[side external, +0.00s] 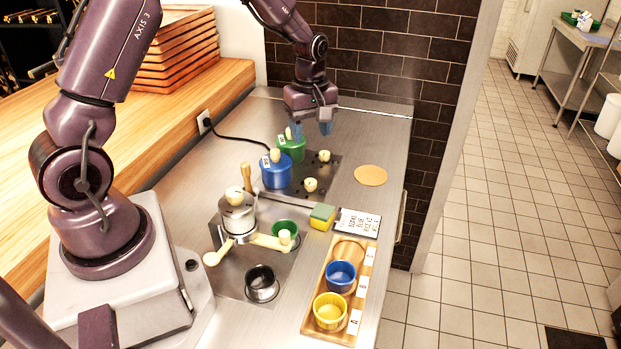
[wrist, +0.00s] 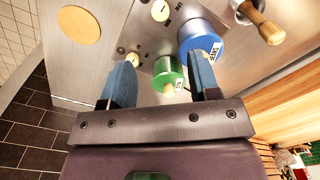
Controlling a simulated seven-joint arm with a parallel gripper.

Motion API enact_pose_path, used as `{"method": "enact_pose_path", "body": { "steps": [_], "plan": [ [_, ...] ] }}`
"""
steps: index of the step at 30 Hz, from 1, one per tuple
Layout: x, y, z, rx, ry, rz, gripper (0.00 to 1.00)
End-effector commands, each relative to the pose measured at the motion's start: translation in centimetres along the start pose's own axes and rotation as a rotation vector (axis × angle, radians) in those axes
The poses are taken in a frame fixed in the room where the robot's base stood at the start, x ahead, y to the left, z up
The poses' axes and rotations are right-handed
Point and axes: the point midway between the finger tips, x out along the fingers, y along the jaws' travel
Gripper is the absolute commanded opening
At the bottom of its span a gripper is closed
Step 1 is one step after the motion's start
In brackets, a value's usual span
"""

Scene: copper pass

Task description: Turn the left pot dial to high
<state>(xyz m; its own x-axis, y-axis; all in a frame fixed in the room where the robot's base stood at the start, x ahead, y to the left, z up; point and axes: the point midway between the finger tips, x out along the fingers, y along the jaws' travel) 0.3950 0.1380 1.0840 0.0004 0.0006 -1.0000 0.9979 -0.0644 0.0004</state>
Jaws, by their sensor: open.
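A blue pot (side external: 275,176) and a green pot (side external: 293,153) stand side by side on a dark hob plate. Two cream dials sit to their right, the blue pot's dial (side external: 310,184) and the green pot's dial (side external: 324,156). In the wrist view, the blue pot's dial (wrist: 160,10) is beyond the fingertips, and the green pot's dial (wrist: 132,56) is partly hidden by the left finger. My gripper (side external: 313,134) is open and empty, above the hob's far end near the green pot; its fingers (wrist: 163,62) point down. I cannot read either dial's setting.
A metal press with a wooden handle (side external: 247,177) stands left of the pots. A tan disc (side external: 370,175) lies right of the dials. A sponge (side external: 322,213), a sign card (side external: 357,222) and a wooden tray (side external: 313,322) with cups are nearer. A brick wall (side external: 384,47) borders the back.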

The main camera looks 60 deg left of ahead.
Motion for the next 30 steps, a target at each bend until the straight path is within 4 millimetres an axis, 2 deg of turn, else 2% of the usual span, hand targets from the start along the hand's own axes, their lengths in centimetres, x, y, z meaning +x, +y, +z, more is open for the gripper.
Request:
{"method": "enact_pose_path", "body": {
  "steps": [4,8,21,25,30],
  "plan": [
    [0.3,-0.1,0.1,-0.066,-0.001,-0.001,0.56],
    [1.7,-0.1,0.1,-0.068,-0.002,-0.003,0.56],
    [10.4,-0.2,0.1,-0.065,-0.002,-0.005,0.56],
    [12.0,-0.1,0.1,-0.066,-0.002,-0.002,0.56],
    [12.9,-0.1,0.1,-0.065,-0.001,-0.001,0.56]
  ]
}}
